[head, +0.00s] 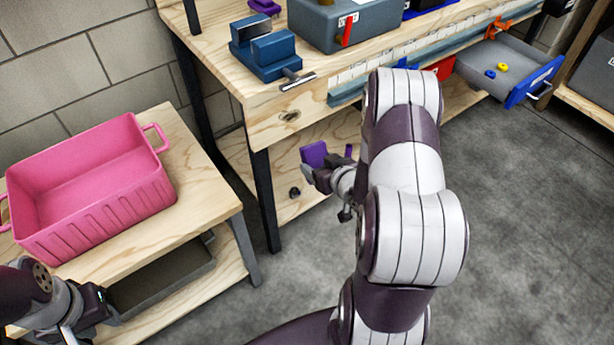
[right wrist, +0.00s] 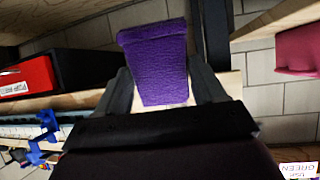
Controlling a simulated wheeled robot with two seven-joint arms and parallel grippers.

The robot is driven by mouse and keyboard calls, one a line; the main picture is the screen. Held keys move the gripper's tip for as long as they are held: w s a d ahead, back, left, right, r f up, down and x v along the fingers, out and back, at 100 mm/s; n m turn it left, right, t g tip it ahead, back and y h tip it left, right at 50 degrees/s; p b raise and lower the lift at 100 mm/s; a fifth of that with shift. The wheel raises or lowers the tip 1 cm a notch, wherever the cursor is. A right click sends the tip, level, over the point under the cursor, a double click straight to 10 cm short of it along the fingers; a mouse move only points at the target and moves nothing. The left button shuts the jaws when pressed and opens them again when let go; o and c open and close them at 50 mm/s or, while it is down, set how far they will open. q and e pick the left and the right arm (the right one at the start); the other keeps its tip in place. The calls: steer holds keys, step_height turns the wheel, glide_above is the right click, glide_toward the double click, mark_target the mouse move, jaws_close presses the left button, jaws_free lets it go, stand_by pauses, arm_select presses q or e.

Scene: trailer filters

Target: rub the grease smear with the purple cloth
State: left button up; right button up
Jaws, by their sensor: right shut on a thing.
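In the right wrist view the cloth (right wrist: 155,62) is a folded block pinched between the two fingers. A brown, dark-centred oval mark (head: 289,116) shows on the workbench's front edge; I cannot tell whether it is the grease smear or a knot in the wood. My left gripper (head: 98,308) is at the lower left beside the low table, and its fingers are too unclear to read.
A pink bin (head: 110,198) stands on the low wooden table at left. The workbench holds a blue vise (head: 268,55) and a grey toolbox (head: 345,25). A grey drawer (head: 500,62) juts out at right. A small dark object (head: 295,192) lies on the lower shelf.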

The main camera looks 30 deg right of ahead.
mark_target(278, 122)
steer(key=a+r+t, duration=0.1)
steer(key=r, duration=0.1)
steer(key=a+r+n+t+y, duration=0.1)
steer(key=r+t, duration=0.1)
steer(key=a+r+t+y, duration=0.1)
steer(key=a+r, duration=0.1)
steer(key=shift+s+r+n+t, duration=0.15)
steer(key=shift+r+n+t, duration=0.15)
steer(key=shift+r, duration=0.05)
arm_select(q)
steer(key=shift+f+b, duration=0.6)
steer(key=shift+f, duration=0.9)
arm_select(e)
steer(key=shift+t, duration=0.5)
steer(key=shift+w+a+r, duration=0.1)
steer(key=shift+w+r, duration=0.05)
steer(key=shift+w, duration=0.85)
steer(key=shift+w+a+r, duration=0.15)
steer(key=shift+w+r, duration=0.05)
steer(key=shift+w, duration=0.8)
steer(key=shift+w+a+r, duration=0.1)
steer(key=shift+w+r, duration=0.05)
steer(key=shift+w, duration=0.85)
arm_select(q)
steer(key=shift+f, duration=0.15)
arm_select(e)
steer(key=shift+w+a, duration=0.1)
steer(key=shift+w, duration=0.85)
